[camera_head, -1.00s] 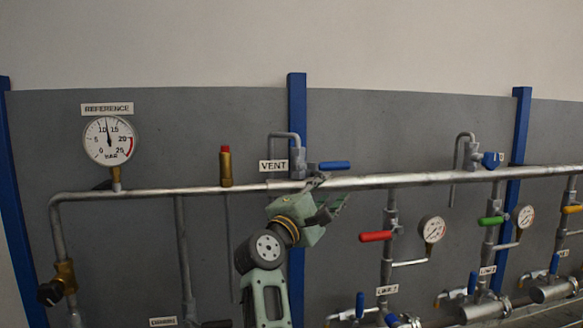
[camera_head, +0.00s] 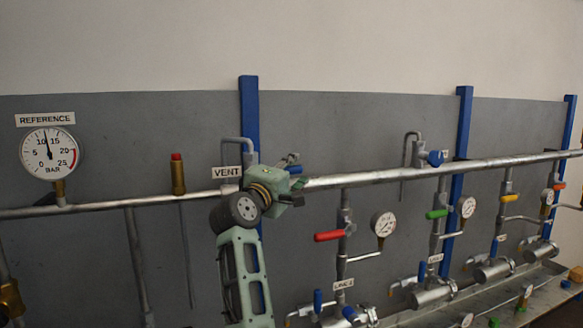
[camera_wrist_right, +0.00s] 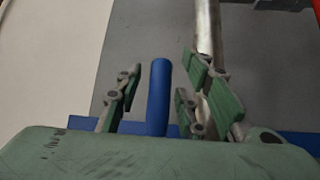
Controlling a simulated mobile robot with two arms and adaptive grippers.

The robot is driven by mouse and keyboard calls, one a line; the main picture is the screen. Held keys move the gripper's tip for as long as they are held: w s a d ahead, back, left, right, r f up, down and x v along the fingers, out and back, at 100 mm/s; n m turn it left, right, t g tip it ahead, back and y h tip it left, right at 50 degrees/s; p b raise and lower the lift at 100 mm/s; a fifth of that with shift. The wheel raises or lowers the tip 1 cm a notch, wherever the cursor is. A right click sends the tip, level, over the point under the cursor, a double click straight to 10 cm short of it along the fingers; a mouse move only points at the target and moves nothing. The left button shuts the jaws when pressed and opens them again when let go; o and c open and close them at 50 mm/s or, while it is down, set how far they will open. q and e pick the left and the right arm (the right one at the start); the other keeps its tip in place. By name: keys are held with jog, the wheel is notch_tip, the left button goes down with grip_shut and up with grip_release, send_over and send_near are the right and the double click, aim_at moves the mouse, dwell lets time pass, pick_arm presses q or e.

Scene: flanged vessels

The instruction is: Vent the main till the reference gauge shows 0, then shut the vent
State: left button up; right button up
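The reference gauge (camera_head: 48,153) hangs at the left above the main pipe (camera_head: 400,178); its needle points between 10 and 15 bar. The VENT label (camera_head: 228,172) sits by a bent vent pipe on the main. The vent's blue lever (camera_head: 295,170) is mostly hidden behind my right gripper (camera_head: 291,168) in the head view. In the right wrist view the blue lever (camera_wrist_right: 159,95) stands between the two green fingers of my right gripper (camera_wrist_right: 160,95). The fingers are open, with a gap on both sides of the lever. My left gripper is out of view.
A brass fitting with a red cap (camera_head: 177,173) stands on the main, left of the vent. To the right, branch lines carry a red lever (camera_head: 329,236), a green lever (camera_head: 437,214) and small gauges (camera_head: 384,224). A blue post (camera_head: 249,120) rises behind the vent.

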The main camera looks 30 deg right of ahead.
jog(key=shift+c, duration=0.2)
grip_shut()
jog(key=shift+f, duration=0.1)
dwell(0.4)
